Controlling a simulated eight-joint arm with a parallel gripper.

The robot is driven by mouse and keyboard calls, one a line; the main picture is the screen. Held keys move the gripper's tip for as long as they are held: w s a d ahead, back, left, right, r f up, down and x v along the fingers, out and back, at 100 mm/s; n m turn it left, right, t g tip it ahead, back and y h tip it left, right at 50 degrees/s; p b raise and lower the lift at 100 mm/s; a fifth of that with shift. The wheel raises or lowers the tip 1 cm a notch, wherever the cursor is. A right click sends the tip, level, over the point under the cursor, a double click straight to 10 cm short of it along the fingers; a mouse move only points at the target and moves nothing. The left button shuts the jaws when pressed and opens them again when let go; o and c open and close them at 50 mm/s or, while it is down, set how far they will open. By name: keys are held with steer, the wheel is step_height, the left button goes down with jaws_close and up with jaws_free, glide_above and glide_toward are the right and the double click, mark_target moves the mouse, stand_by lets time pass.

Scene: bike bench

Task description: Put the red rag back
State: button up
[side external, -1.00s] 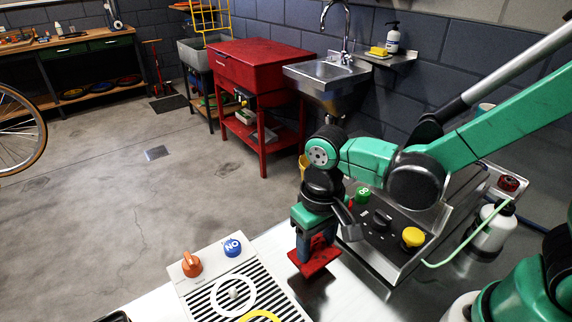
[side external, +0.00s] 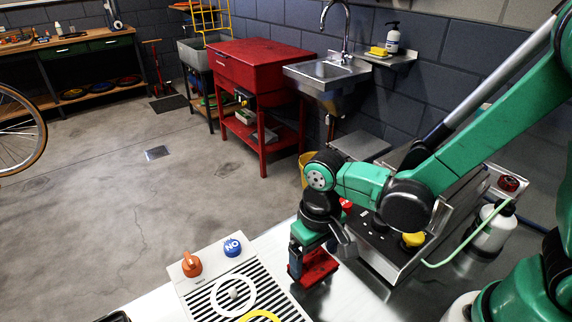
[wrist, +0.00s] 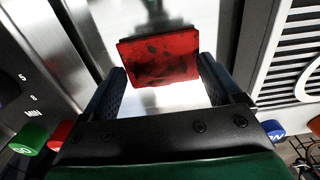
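The red rag (side external: 318,267) is a folded, roughly square pad on the shiny metal bench top, just right of the striped panel. In the wrist view the rag (wrist: 160,58) shows dark stains and sits ahead of and between my spread fingertips. My gripper (side external: 308,264) points down at the rag, with one finger at the rag's left side in the side view. In the wrist view my gripper (wrist: 163,68) is open, its fingers at either side of the rag's near part. Whether they touch it I cannot tell.
A control box with a yellow knob (side external: 413,239) stands at right. A spray bottle (side external: 494,228) stands beyond it.

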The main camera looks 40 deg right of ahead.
mark_target(316, 256)
steer(key=shift+r, duration=0.1)
step_height(316, 256, up, 12)
steer(key=d+t, duration=0.7)
steer(key=d, duration=0.3)
steer(key=shift+w, duration=0.2)
steer(key=shift+a+r, duration=0.1)
stand_by(1.2)
